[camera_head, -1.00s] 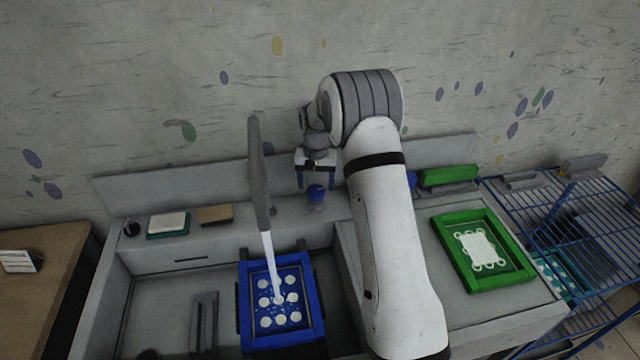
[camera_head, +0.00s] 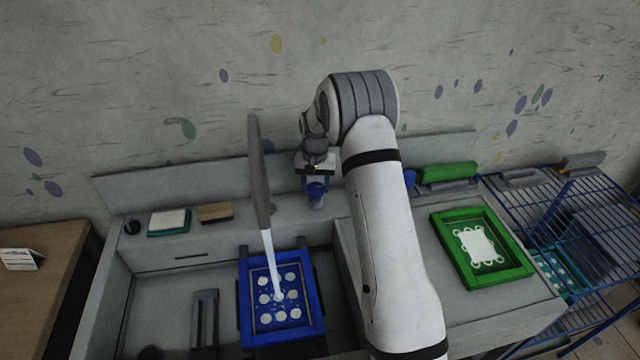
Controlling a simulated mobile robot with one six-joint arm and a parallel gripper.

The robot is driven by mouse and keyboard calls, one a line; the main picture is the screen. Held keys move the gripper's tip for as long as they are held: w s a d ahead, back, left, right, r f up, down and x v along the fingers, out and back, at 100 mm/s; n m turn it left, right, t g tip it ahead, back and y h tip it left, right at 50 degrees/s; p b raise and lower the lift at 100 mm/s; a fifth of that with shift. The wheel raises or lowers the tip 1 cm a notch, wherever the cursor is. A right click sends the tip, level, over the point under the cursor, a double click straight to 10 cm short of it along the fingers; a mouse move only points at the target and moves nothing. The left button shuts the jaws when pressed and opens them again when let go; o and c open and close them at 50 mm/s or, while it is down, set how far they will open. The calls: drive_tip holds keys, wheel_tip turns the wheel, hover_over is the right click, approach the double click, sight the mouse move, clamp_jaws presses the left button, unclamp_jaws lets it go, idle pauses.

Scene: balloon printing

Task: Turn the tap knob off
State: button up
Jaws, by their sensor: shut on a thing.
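The blue tap knob (camera_head: 317,190) sits on a short grey post on the ledge behind the sink, right of the grey tap spout (camera_head: 258,165). My gripper (camera_head: 315,184) points down and is shut on the knob, with its blue fingers on either side. The fingertips partly hide the knob. A white stream of water (camera_head: 271,262) runs from the spout's end down into the sink.
A blue screen frame (camera_head: 244,318) with white dots stands in the sink under the stream. A green screen frame (camera_head: 450,250) lies on the counter at the right. A green-edged sponge (camera_head: 168,221) and a brown block (camera_head: 215,212) lie on the ledge, left of the spout.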

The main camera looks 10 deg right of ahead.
drive_tip(key=shift+o, duration=0.5)
drive_tip(key=shift+d, duration=0.5)
drive_tip(key=shift+a, duration=0.35)
drive_tip(key=shift+c, duration=0.9)
drive_tip(key=shift+o, duration=0.2)
drive_tip(key=shift+f+m+b, duration=0.1)
drive_tip(key=shift+m+b, duration=0.3)
drive_tip(key=m+b, duration=0.2)
drive_tip(key=m, duration=0.2)
drive_tip(key=shift+a+b, duration=0.1)
drive_tip(key=shift+b, duration=0.3)
drive_tip(key=m+b, duration=0.1)
drive_tip(key=m, duration=0.2)
drive_tip(key=shift+m+b, duration=0.3)
drive_tip(key=shift+b, duration=0.05)
drive_tip(key=m+b, duration=0.1)
drive_tip(key=m, duration=0.3)
drive_tip(key=m+b, duration=0.1)
drive_tip(key=m, duration=0.4)
drive_tip(key=shift+m, duration=0.4)
